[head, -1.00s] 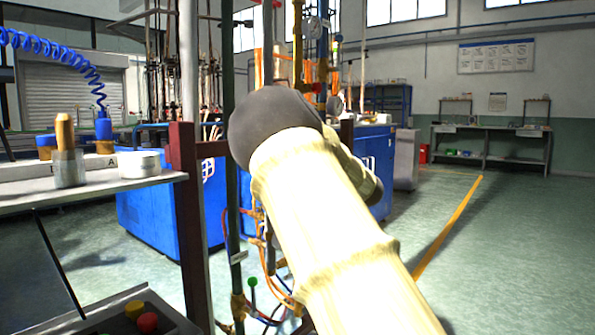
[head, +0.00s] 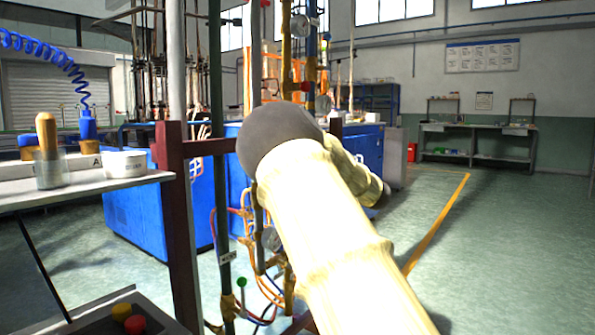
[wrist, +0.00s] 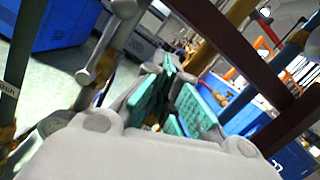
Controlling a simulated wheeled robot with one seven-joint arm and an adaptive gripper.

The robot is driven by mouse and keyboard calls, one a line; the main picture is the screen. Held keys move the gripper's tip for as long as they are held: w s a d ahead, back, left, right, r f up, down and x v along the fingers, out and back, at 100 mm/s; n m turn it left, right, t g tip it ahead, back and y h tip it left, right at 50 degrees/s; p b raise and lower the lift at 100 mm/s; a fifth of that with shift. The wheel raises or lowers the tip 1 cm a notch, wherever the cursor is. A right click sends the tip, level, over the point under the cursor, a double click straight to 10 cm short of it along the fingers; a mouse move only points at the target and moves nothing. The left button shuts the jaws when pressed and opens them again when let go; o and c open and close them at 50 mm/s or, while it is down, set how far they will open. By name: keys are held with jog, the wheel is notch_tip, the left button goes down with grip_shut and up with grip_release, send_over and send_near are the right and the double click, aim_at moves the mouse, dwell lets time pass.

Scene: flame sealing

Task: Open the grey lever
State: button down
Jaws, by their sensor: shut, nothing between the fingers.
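In the wrist view a grey bar with rounded ends (wrist: 101,45) stands to the left of my gripper; it may be the grey lever, but I cannot be sure. My gripper (wrist: 171,75) shows teal finger pads, is shut and holds nothing. The bar looks apart from the fingertips. In the head view my pale arm covers the middle of the pipework, and I cannot clearly pick out the lever or the gripper there.
A dark red post (head: 172,160) and a dark green pipe (head: 217,130) stand left of my arm. A green-knobbed handle (head: 241,283) is low on the pipework. A shelf (head: 85,188) with a white bowl (head: 131,163) is left. Blue cabinets (head: 140,215) stand behind; floor is free right.

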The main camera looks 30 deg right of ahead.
jog(key=r+p+v, duration=0.1)
jog(key=p+v, duration=0.1)
jog(key=v, duration=0.4)
jog(key=shift+d+f, duration=0.4)
